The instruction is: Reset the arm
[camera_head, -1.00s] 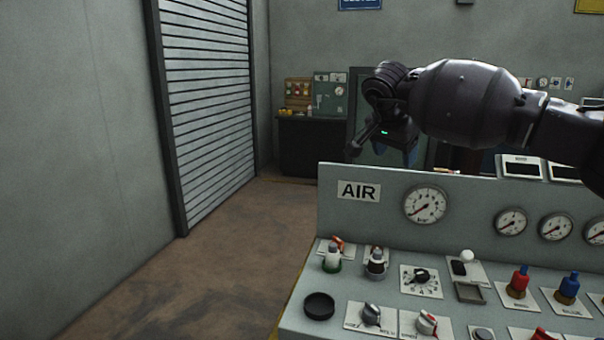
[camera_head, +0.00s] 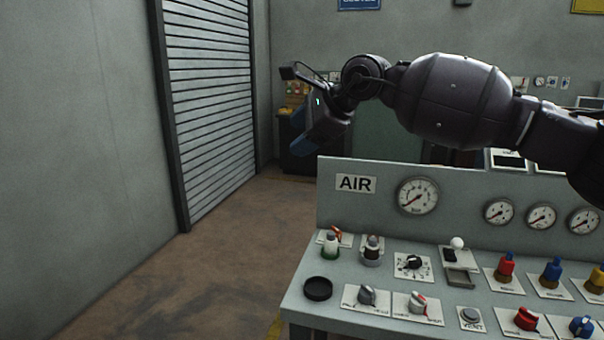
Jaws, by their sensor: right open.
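My right arm comes in from the right edge, dark and bulky, and reaches left above the control console. My right gripper (camera_head: 308,146) is at its left end, with blue fingertips pointing down and left. It hangs in the air above and behind the console's back left corner, clear of the panel. It is open and I see nothing held in it. The gap between the fingers is hard to make out at this angle. My left gripper is out of view.
A grey control console (camera_head: 300,311) with an AIR label (camera_head: 355,184), a large gauge (camera_head: 418,196), knobs and switches fills the lower right. A roller shutter (camera_head: 212,110) stands at left. A dark cabinet (camera_head: 298,160) is behind the gripper. The floor at left is free.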

